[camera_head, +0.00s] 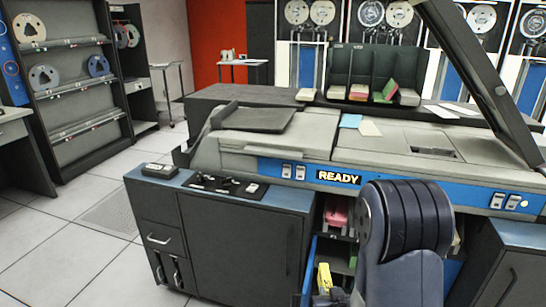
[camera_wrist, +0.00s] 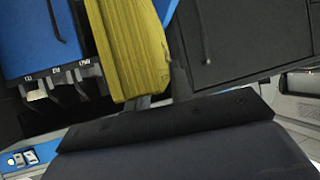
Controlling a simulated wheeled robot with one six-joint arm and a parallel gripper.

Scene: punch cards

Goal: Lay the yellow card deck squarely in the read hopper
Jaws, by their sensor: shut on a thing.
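The yellow card deck (camera_head: 324,277) is low in front of the machine's open bay, partly hidden by my arm. In the wrist view the yellow deck (camera_wrist: 138,45) is a long, slightly tilted stack of cards running up out of the picture. My gripper (camera_head: 328,295) is shut on its lower end; the fingers are mostly hidden. A dark flat tray (camera_head: 258,118) lies on the machine's upper left; I cannot tell for sure whether it is the read hopper. The deck is well below and to the right of this tray, apart from it.
The bay holds pink cards (camera_head: 337,211) and green cards (camera_head: 340,257) close above the deck. Blue and white cards lie on the machine top. A raised dark cover (camera_head: 480,70) slants over its right side. A rack (camera_head: 340,68) stands behind.

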